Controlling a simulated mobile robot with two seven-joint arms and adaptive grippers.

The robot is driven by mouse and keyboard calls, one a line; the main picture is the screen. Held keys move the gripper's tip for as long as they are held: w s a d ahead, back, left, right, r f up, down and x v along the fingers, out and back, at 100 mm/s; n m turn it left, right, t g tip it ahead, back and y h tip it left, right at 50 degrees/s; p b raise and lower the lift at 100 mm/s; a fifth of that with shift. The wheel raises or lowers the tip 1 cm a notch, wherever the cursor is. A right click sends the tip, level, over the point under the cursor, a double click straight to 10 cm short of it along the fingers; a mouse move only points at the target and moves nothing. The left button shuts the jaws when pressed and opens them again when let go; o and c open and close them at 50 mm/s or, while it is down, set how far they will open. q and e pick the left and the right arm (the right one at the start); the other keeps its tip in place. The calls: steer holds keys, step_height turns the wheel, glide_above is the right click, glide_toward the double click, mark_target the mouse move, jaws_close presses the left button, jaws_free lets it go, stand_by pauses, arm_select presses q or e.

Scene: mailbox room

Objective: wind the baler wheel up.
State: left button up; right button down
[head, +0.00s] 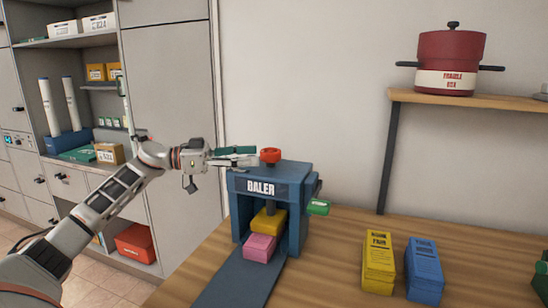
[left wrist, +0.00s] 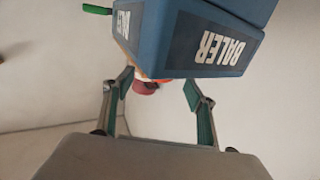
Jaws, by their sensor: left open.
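The blue baler (head: 240,207) stands on the wooden table, with its red wheel (head: 270,156) on top. In its opening a yellow block (head: 268,221) sits above and behind a pink block (head: 259,247). My left gripper (head: 256,156) is open and level, just left of the wheel in the head view. In the left wrist view the baler (left wrist: 200,35) fills the top, and the red wheel (left wrist: 146,87) shows between the spread green fingers (left wrist: 160,82), partly hidden by the baler. I cannot tell if they touch it. My right gripper is in neither view.
A green-ended part (head: 318,207) sticks out on the baler's right. Yellow (head: 378,263) and blue (head: 424,271) stacks stand to the right on the table. A red pot (head: 450,60) is on the wooden shelf (head: 500,102). Wall and cabinets stand behind.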

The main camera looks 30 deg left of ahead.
mark_target(270, 154)
arm_select(q)
steer(key=x, duration=0.6)
steer(key=shift+d, duration=0.1)
steer(key=c, duration=1.1)
